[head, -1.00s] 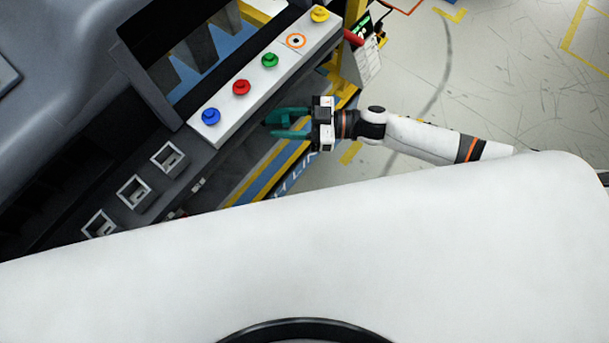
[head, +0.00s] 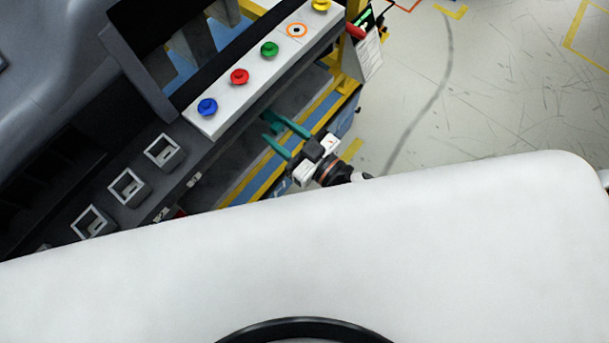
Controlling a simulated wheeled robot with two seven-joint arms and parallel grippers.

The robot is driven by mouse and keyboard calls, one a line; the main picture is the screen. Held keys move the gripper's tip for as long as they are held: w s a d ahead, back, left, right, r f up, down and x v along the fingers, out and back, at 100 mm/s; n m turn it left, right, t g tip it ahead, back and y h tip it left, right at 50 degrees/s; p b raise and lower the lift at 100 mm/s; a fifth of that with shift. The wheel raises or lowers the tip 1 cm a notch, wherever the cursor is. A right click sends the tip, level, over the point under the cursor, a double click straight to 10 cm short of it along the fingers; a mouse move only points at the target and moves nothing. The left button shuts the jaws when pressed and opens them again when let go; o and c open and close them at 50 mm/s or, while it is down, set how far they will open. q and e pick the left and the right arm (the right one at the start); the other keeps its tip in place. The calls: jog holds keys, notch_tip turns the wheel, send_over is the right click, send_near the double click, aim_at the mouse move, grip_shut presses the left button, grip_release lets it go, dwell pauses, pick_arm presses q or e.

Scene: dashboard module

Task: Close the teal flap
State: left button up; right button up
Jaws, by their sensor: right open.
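My right gripper (head: 271,127) is just below the white button strip, at the near side of the dashboard. Its two teal fingers are spread apart with nothing between them, and they point up and left toward the strip's lower edge. I cannot make out a teal flap apart from these teal fingers. The space under the strip is dark and partly hidden by the strip. My left gripper is not in view.
The white strip (head: 224,117) carries blue, red, green and yellow buttons and an orange ring. Several square-framed switches (head: 127,188) line the dark panel to the left. A red-handled item (head: 355,32) and a tag (head: 369,58) hang at the strip's far end. Open floor lies right.

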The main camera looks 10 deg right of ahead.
jog(key=b+v, duration=0.2)
jog(key=v, duration=0.8)
jog(key=s+a+f+m+g+h+b, duration=0.1)
jog(key=f+h, duration=0.3)
jog(key=f, duration=0.8)
jog(key=s+a+f+m+g+h+b, duration=0.1)
jog(key=a+f+g+h+b, duration=0.1)
jog(key=f, duration=1)
jog(key=shift+a+h+b, duration=0.35)
jog(key=shift+h+b, duration=0.1)
jog(key=shift+h, duration=0.45)
